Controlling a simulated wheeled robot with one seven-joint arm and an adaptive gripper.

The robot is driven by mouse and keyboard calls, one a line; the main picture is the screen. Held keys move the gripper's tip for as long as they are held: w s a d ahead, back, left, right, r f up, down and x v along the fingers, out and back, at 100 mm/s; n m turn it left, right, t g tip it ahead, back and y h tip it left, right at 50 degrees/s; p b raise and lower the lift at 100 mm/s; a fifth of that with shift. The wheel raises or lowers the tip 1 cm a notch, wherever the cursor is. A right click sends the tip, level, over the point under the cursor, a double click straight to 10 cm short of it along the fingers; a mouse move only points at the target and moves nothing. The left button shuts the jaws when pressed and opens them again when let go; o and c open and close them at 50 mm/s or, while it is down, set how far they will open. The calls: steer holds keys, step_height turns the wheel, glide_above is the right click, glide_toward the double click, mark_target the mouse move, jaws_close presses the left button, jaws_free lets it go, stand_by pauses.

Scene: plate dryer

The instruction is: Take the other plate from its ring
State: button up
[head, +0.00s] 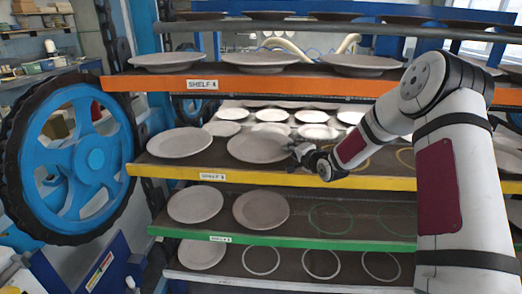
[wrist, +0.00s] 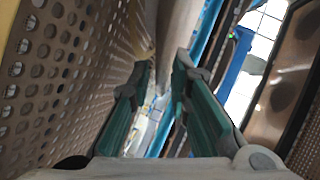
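On the yellow-edged shelf (head: 225,177), two pale round plates lie flat: a left plate (head: 180,143) and a right plate (head: 257,148). Rings under them are hidden. My gripper (head: 299,153) is at the right rim of the right plate, reaching in from the right. In the wrist view my gripper (wrist: 163,72) has its two teal-padded fingers apart. A pale, edge-on shape that looks like the right plate (wrist: 171,28) shows at and beyond the gap between the fingertips. I cannot tell whether they touch it.
Empty yellow rings (head: 405,157) lie right of the plates, partly behind my arm. The green-edged shelf (head: 270,241) below holds two plates and empty green rings. The orange-edged shelf (head: 260,83) with plates is close above. A large blue wheel (head: 90,150) stands left.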

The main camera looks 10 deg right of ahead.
jaws_close()
steer(key=shift+r, duration=0.1)
steer(key=shift+r, duration=0.1)
